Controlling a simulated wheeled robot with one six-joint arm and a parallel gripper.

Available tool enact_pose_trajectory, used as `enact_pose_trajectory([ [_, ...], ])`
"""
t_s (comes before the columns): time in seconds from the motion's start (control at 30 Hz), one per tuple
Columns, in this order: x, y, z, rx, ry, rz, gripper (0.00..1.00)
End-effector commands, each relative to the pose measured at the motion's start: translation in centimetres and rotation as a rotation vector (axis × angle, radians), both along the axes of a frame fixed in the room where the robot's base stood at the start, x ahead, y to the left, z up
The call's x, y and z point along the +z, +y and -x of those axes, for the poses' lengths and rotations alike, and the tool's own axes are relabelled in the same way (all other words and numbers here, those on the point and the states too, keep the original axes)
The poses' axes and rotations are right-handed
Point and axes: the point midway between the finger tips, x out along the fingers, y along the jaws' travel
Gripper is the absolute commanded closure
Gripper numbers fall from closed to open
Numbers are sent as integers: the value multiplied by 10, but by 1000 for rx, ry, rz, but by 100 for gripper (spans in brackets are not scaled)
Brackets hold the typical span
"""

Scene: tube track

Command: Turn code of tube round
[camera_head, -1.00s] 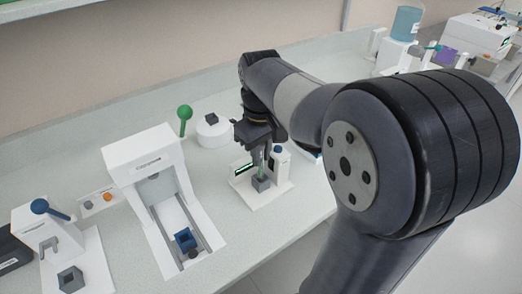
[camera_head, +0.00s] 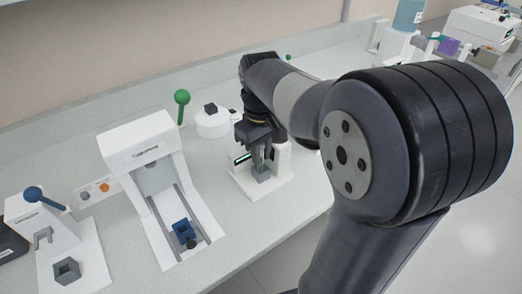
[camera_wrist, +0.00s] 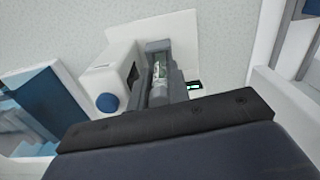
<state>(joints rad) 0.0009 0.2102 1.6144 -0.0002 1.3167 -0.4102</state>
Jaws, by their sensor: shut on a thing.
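The tube (camera_wrist: 160,66) shows in the wrist view as a clear, greenish upright piece between the two grey fingers of my gripper (camera_wrist: 160,72). My gripper (camera_head: 258,156) is shut on it, just above the small grey block (camera_head: 261,173) on a white station base (camera_head: 268,187). In the head view the fingers hide the tube. A white scanner body with a blue knob (camera_wrist: 107,102) and a dark window (camera_wrist: 132,74) stands beside the fingers in the wrist view. A small green-lit display (camera_head: 242,159) is on the other side. I cannot make out a code on the tube.
Left of the station stands a white machine (camera_head: 140,142) with a green-knobbed lever (camera_head: 182,98) and a blue holder (camera_head: 183,230) on rails. Further left is a white device with a blue-knobbed lever (camera_head: 33,195). A round white device (camera_head: 213,123) stands behind. Bare bench lies in front.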

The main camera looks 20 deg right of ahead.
Motion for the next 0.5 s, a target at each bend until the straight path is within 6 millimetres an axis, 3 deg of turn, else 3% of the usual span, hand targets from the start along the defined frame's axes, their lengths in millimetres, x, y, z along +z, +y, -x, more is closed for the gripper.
enact_pose_trajectory([
  [0.27, 1, 0, 0, 30, 1, 0, 96],
  [0.5, 2, 0, 0, 284, 1, 0, 96],
])
